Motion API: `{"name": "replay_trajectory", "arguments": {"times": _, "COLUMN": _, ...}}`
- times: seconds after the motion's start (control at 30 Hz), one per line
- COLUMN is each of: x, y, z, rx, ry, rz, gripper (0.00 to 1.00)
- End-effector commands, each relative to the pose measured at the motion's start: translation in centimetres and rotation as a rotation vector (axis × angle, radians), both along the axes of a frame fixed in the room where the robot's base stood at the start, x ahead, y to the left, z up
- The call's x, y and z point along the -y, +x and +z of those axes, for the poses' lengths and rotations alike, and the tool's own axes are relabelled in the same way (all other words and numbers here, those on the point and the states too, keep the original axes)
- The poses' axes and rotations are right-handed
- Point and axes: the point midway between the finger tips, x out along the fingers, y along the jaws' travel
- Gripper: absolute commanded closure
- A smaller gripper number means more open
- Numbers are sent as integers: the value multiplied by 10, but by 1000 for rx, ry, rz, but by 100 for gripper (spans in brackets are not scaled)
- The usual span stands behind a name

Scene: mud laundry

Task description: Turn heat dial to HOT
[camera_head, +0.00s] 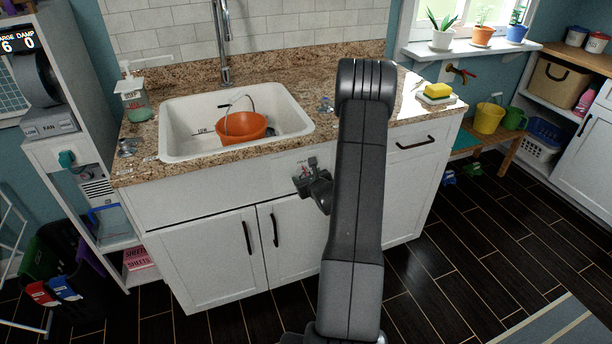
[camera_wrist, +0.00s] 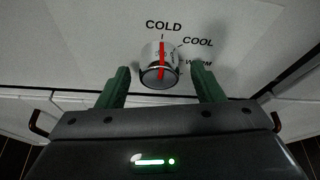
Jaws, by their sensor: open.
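The heat dial (camera_wrist: 158,72) is a round silver knob on a white panel (camera_wrist: 90,40) in the wrist view. Its red line runs up toward the printed word COLD. COOL and WARM are printed to its right, with WARM partly covered; I see no HOT label. My gripper (camera_wrist: 162,76) is open, with one green finger on each side of the dial. I cannot tell whether the fingers touch it. In the head view my gripper (camera_head: 312,180) is at the cabinet front below the counter, and the dial cannot be made out.
A granite counter (camera_head: 350,132) with a white sink (camera_head: 175,148) lies above the cabinet. An orange bowl-like container (camera_head: 240,127) sits in the sink. Dark handles (camera_head: 275,230) stick out from the doors below. The dark floor (camera_head: 470,250) to the right is mostly clear.

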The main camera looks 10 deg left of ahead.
Motion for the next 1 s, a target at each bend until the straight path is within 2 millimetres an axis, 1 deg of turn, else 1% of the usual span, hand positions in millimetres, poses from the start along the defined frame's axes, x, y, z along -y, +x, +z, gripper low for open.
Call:
{"name": "replay_trajectory", "arguments": {"times": 0.1, "x": -3, "y": 5, "z": -2, "rx": 1, "ry": 1, "rz": 0, "gripper": 39}}
{"name": "replay_trajectory", "arguments": {"times": 0.37, "x": -4, "y": 6, "z": -3, "rx": 1, "ry": 1, "rz": 0, "gripper": 39}}
{"name": "replay_trajectory", "arguments": {"times": 0.4, "x": -4, "y": 6, "z": -3, "rx": 1, "ry": 1, "rz": 0, "gripper": 43}}
{"name": "replay_trajectory", "arguments": {"times": 0.47, "x": -4, "y": 6, "z": -3, "rx": 1, "ry": 1, "rz": 0, "gripper": 55}}
{"name": "replay_trajectory", "arguments": {"times": 0.6, "x": -4, "y": 6, "z": -2, "rx": 1, "ry": 1, "rz": 0, "gripper": 83}}
{"name": "replay_trajectory", "arguments": {"times": 0.63, "x": -3, "y": 5, "z": -2, "rx": 1, "ry": 1, "rz": 0, "gripper": 84}}
{"name": "replay_trajectory", "arguments": {"times": 0.87, "x": -3, "y": 5, "z": -2, "rx": -9, "ry": 13, "rz": 1, "gripper": 84}}
{"name": "replay_trajectory", "arguments": {"times": 1.0, "x": -3, "y": 6, "z": -2, "rx": -33, "ry": 51, "rz": 1, "gripper": 84}}
